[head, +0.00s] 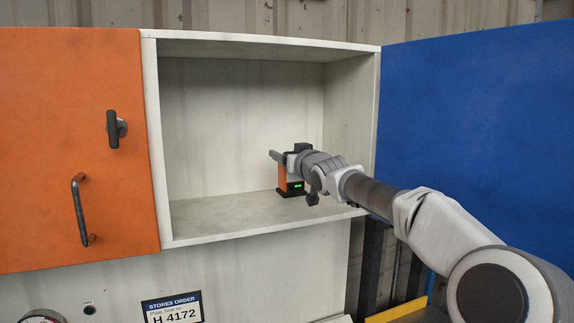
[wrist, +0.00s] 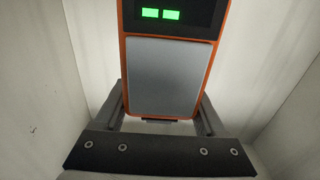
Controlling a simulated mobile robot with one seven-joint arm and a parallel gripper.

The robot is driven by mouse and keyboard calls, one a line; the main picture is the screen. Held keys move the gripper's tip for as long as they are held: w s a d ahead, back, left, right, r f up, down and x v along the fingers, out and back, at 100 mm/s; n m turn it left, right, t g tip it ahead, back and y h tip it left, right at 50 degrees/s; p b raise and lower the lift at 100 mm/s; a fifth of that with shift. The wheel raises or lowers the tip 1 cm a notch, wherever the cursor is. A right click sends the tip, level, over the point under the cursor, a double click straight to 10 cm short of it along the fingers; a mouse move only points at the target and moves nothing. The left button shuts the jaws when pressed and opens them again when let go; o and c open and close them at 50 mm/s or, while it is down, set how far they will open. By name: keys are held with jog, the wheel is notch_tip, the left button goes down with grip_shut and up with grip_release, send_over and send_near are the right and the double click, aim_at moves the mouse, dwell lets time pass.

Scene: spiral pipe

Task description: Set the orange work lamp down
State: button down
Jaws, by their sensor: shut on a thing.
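The orange work lamp (head: 283,181) is inside the open cabinet compartment, upright, with a black base and small green lights. Its base is at or just above the shelf (head: 225,219); I cannot tell whether it touches. My gripper (head: 279,160) is around the lamp's upper part, reaching in from the right. In the wrist view the lamp's grey panel (wrist: 170,77) with its orange rim sits between my two fingers (wrist: 164,108), which are shut on it. Part of the lamp is hidden by my wrist in the head view.
The orange door (head: 72,180) stands left of the compartment and a blue panel (head: 470,110) stands to its right. The compartment's right side wall (head: 350,125) is close to my arm. The shelf is clear left of the lamp. A sign (head: 172,309) is below.

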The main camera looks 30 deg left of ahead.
jog(key=shift+f, duration=1.2)
jog(key=shift+f, duration=0.15)
grip_release()
jog(key=b+v, duration=0.4)
jog(key=v, duration=0.8)
jog(key=shift+d, duration=0.1)
